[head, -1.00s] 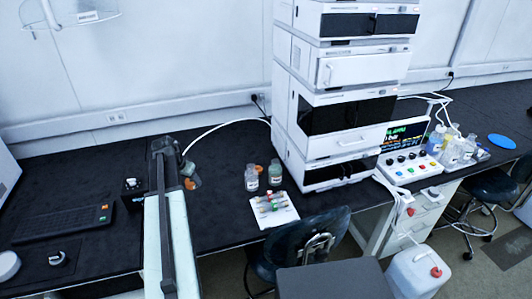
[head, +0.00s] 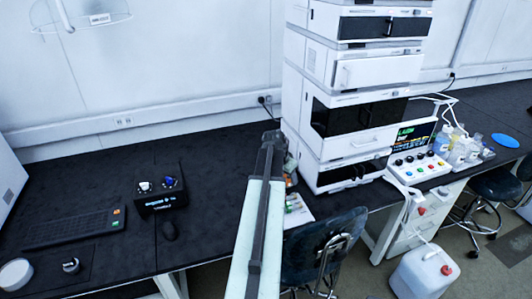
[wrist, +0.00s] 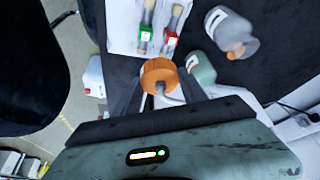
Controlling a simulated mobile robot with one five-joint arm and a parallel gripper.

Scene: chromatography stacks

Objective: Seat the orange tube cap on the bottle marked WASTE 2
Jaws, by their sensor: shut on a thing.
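In the wrist view my gripper (wrist: 158,84) is shut on the orange tube cap (wrist: 157,71), with a short piece of tube showing at it. The cap is in front of a greenish bottle (wrist: 203,69), which is partly hidden by my right finger and the gripper body. A clear bottle (wrist: 226,28) lies farther up and right, with an orange-brown patch at its lower end. No bottle label is readable, so I cannot tell which is WASTE 2. In the head view my arm hides most of the bottles and the gripper.
A white tray (head: 304,213) of vials is beside the bottles; it also shows in the wrist view (wrist: 123,42). The white instrument stack (head: 345,110) stands close to the right of my arm.

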